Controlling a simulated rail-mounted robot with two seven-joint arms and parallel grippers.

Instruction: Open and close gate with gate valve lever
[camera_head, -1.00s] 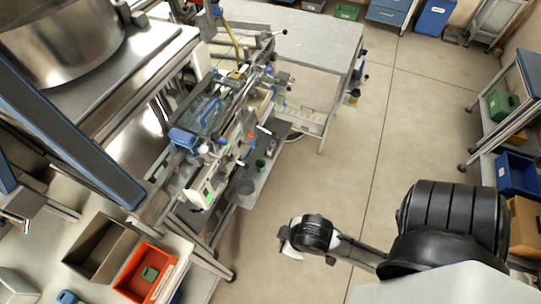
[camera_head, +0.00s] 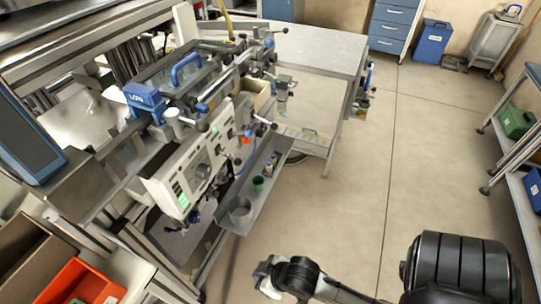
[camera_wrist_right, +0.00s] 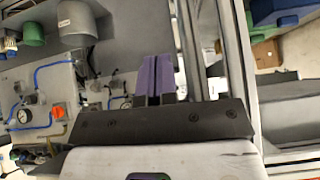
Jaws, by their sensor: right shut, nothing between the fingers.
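A machine (camera_head: 165,180) with pipes and several levers stands left of centre in the head view. One lever with a dark knob (camera_head: 285,30) sticks out at its far end, and another dark-knobbed handle (camera_head: 268,122) is on its near side. I cannot tell which is the gate valve lever, and the gate is not clearly seen. My right gripper (camera_head: 263,274) is low in the head view, over the floor and apart from the machine. In the right wrist view its purple fingers (camera_wrist_right: 155,78) are together and empty. My left gripper is out of view.
A shelf (camera_head: 250,208) with a grey cup (camera_head: 240,211) and green cup (camera_head: 258,184) juts from the machine. The wrist view shows a gauge (camera_wrist_right: 30,113) and red knob (camera_wrist_right: 57,112). A grey table (camera_head: 315,48) stands behind; open floor (camera_head: 425,150) lies right.

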